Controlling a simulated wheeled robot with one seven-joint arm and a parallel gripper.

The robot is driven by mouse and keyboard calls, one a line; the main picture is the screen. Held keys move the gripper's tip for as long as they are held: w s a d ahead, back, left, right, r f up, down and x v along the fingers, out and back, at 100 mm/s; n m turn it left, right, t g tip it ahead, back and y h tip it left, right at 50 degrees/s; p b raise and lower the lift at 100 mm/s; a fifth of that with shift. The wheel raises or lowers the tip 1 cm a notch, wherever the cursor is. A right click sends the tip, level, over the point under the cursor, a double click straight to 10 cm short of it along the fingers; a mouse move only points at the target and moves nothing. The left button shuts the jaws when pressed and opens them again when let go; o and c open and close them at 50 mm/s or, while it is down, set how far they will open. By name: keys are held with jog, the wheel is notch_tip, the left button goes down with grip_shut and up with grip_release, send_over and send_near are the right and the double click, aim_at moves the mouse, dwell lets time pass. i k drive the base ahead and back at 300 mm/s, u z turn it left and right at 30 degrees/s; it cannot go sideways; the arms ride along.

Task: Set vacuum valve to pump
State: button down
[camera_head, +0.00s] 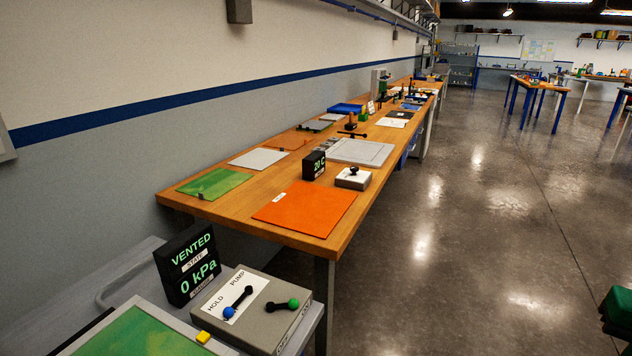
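A grey valve box (262,337) stands on the near cart at the lower left of the head view. A black lever with a blue ball (228,312) lies over its white plate, which is marked HOLD and PUMP. The blue ball is at the lower left, on the HOLD side. A second short black lever with a green ball (294,303) sits to its right on the same box. A black display (188,264) behind the box reads VENTED and 0 kPa. My gripper is not in view.
A long wooden bench behind holds an orange mat (305,208), a green mat (214,183) and a 20 C display (314,165). The floor to the right is largely clear.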

aim_at(228, 311)
jog(key=u, duration=0.6)
jog(key=k, duration=0.45)
jog(key=u, duration=0.5)
jog(key=i, duration=0.5)
jog(key=z, duration=0.05)
